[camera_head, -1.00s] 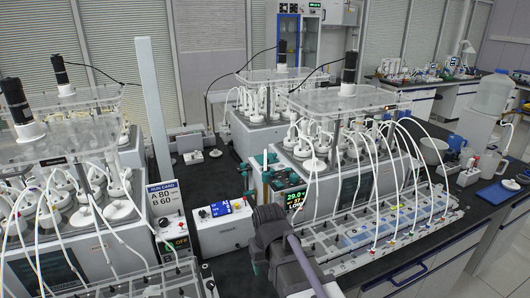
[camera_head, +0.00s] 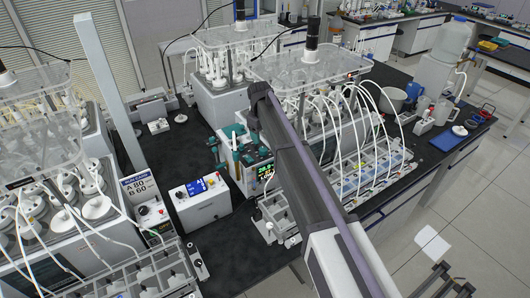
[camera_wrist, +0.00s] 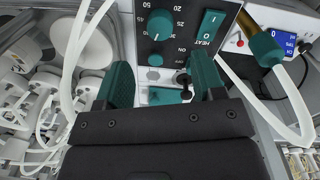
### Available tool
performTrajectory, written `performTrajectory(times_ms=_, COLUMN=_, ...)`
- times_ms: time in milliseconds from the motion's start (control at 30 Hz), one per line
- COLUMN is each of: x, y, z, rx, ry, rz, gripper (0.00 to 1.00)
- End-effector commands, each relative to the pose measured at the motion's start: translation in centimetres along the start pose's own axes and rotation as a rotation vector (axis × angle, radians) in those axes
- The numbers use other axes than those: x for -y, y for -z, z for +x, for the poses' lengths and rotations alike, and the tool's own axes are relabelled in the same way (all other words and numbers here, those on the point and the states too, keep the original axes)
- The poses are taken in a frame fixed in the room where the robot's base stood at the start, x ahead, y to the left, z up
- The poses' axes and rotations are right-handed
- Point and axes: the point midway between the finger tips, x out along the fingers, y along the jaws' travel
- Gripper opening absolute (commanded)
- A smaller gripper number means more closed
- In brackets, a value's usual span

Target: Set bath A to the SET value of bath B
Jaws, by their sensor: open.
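My gripper (camera_wrist: 162,82) is open in the wrist view, its two teal fingers apart with nothing between them. In the head view, the right bath's controller (camera_head: 265,172) has a lit display, too small to read now and partly behind my arm. My arm hides the gripper in the head view.
Clear-topped reactor units (camera_head: 310,70) with white tubes crowd both sides. A tube and a teal-and-brass fitting (camera_wrist: 265,48) are close right of my gripper. Dark bench (camera_head: 235,250) is bare in front.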

Motion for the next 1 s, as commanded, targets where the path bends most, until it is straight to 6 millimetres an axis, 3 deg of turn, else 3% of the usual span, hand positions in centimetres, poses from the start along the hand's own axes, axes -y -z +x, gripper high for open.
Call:
performTrajectory(times_ms=33, x=0.1, y=0.0, z=2.4, rx=0.000, ry=0.000, rz=0.000, gripper=0.62)
performTrajectory(times_ms=100, x=0.1, y=0.0, z=4.2, rx=0.000, ry=0.000, rz=0.001, gripper=0.62)
performTrajectory(times_ms=300, x=0.1, y=0.0, z=7.7, rx=0.000, ry=0.000, rz=0.001, gripper=0.62)
performTrajectory(times_ms=633, x=0.0, y=0.0, z=7.8, rx=0.000, ry=0.000, rz=0.002, gripper=0.62)
performTrajectory(times_ms=1000, x=0.0, y=0.0, z=7.8, rx=0.000, ry=0.000, rz=0.002, gripper=0.27)
